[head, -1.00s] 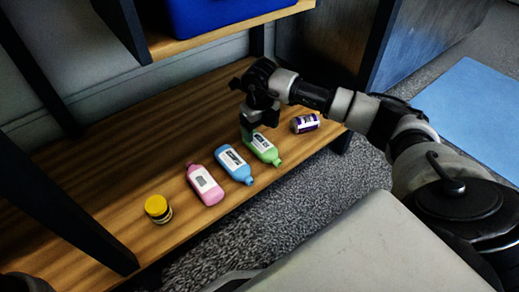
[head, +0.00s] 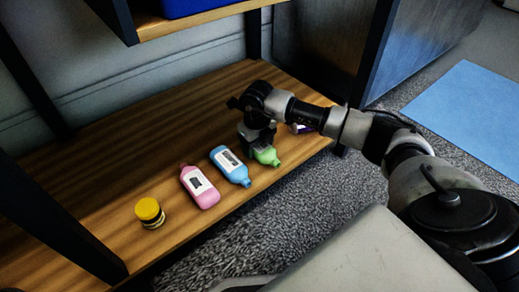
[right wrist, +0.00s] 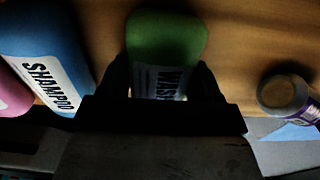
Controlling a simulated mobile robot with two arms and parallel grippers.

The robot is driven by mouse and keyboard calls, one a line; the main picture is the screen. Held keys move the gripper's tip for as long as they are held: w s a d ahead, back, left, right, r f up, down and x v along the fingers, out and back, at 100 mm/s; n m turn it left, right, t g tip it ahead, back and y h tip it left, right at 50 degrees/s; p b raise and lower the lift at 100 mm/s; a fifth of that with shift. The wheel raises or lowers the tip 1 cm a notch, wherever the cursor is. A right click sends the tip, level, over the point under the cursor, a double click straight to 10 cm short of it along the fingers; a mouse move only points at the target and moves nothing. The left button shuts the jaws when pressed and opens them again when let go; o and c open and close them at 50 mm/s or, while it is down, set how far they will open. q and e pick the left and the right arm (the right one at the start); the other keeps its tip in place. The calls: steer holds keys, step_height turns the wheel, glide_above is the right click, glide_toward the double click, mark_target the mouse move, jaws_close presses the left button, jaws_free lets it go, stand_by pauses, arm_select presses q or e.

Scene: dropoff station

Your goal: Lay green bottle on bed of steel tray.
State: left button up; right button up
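The green bottle (head: 266,156) lies on the lower wooden shelf, its capped end toward the front edge. My right gripper (head: 257,145) is down over it and hides most of its body in the head view. In the right wrist view, the green bottle (right wrist: 167,40) and its white label sit between the two dark fingers (right wrist: 163,85). The fingers look open, one on each side of the bottle; contact is too dark to make out. My left gripper is not in view. I cannot identify a steel tray in these frames.
A blue shampoo bottle (head: 230,166) lies close left of the green one, then a pink bottle (head: 200,187) and a yellow-lidded jar (head: 149,212). The shelf's back is clear.

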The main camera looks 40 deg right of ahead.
mark_target(257, 147)
steer(key=shift+c, duration=1.1)
steer(key=shift+r, duration=0.1)
step_height(257, 147, up, 5)
steer(key=p, duration=0.5)
